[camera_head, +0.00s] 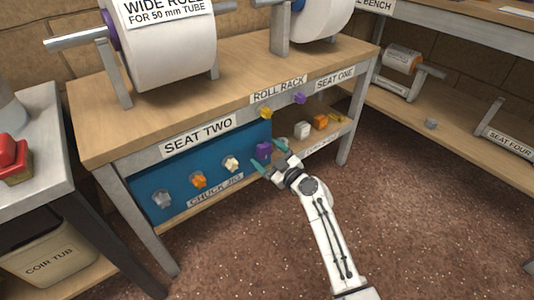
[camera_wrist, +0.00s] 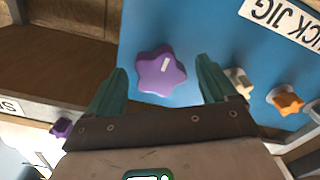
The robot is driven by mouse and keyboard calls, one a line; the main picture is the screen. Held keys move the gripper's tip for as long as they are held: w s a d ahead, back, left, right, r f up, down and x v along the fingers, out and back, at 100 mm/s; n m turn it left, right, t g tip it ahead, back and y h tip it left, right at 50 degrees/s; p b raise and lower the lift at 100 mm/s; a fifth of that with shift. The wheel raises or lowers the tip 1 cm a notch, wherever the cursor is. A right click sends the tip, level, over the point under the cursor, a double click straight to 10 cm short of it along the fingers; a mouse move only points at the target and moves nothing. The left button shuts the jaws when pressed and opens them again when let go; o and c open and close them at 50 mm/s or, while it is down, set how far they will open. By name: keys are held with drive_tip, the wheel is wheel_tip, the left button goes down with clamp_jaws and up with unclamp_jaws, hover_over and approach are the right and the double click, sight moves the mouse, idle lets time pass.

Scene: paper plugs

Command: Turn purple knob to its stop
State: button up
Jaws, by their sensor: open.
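The purple knob (camera_head: 263,150) is on the right end of the blue chuck jig panel (camera_head: 180,172) under the bench top. In the wrist view the purple knob (camera_wrist: 161,72) is star-shaped with a pale mark on its face. My gripper (camera_head: 269,156) is open in front of it. In the wrist view its two teal fingers (camera_wrist: 162,84) stand to the left and right of the knob, with gaps on both sides. No contact shows.
On the same panel are a white knob (camera_head: 231,163), an orange knob (camera_head: 199,180) and a grey knob (camera_head: 161,198). Another purple piece (camera_head: 300,98) and a yellow piece (camera_head: 266,112) sit on the bench edge. Loose pieces (camera_head: 303,130) lie on the shelf right of the panel.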

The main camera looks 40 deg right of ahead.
sight(266, 153)
drive_tip(key=shift+s, duration=2)
drive_tip(key=m+p, duration=0.1)
drive_tip(key=m, duration=0.4)
drive_tip(key=shift+r, duration=0.1)
drive_tip(key=m+p, duration=0.1)
drive_tip(key=m, duration=0.3)
drive_tip(key=shift+m+p, duration=0.3)
drive_tip(key=shift+m, duration=1.2)
drive_tip(key=shift+w, duration=0.15)
drive_tip(key=shift+w+b, duration=0.85)
drive_tip(key=shift+w, duration=1.05)
